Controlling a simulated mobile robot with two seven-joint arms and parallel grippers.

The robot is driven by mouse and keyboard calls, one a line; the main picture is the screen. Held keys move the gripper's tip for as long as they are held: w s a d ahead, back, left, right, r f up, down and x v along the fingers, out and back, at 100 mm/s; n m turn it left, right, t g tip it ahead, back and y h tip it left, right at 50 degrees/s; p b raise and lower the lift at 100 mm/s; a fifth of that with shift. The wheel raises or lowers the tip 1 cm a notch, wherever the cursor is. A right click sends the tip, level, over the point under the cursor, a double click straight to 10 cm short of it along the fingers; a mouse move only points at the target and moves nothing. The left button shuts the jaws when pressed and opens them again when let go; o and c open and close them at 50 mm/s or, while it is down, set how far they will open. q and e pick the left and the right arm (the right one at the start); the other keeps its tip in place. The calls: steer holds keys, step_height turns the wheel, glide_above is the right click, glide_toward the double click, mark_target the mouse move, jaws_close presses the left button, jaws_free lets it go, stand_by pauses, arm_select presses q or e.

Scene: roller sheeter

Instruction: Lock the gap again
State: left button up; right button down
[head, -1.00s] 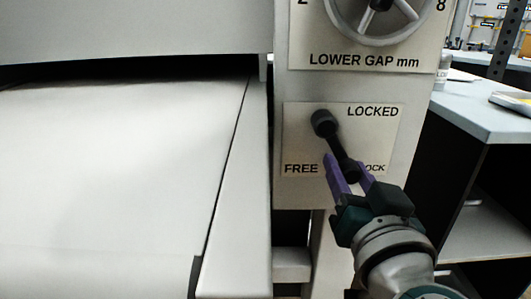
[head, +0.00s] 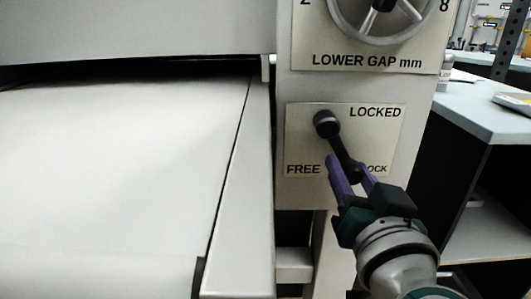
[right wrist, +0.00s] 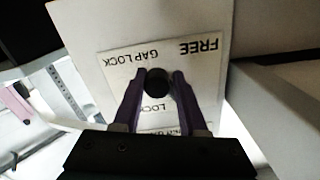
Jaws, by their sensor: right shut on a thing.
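The black gap lock lever (head: 340,147) is on a white label plate (head: 300,140) on the machine's front. Its round pivot (head: 326,121) is at the upper left and its arm slants down and right, between the words FREE and GAP LOCK. LOCKED is printed at the plate's upper right. My right gripper (head: 349,168) is shut on the lever's lower end, with purple fingers on either side. In the right wrist view the dark round lever end (right wrist: 157,83) sits between the fingers (right wrist: 158,88). The lever hides part of the lettering. My left gripper is out of view.
The lower gap handwheel (head: 378,18) is above the lever plate. A pale conveyor bed (head: 110,170) with a raised side rail (head: 240,200) lies to the left. A bench (head: 490,115) with items stands to the right.

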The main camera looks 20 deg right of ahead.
steer(key=d+r+n+p, duration=0.1)
steer(key=n+p, duration=0.1)
steer(key=p, duration=0.1)
steer(key=d+r+n+p, duration=0.1)
steer(key=r+n+p, duration=0.1)
steer(key=n+p, duration=0.1)
steer(key=s+d+r+n+p, duration=0.1)
steer(key=r+n+p, duration=0.1)
steer(key=p, duration=0.3)
steer(key=shift+n, duration=0.5)
steer(key=r+n+p, duration=0.1)
steer(key=n+p, duration=0.2)
steer(key=shift+s+d+r, duration=0.1)
steer(key=shift+r, duration=0.05)
steer(key=shift+r+n+p, duration=0.15)
steer(key=shift+n+p, duration=0.15)
steer(key=shift+n, duration=0.1)
steer(key=c, duration=0.9)
jaws_free()
steer(key=shift+c, duration=0.2)
steer(key=shift+o, duration=1.8)
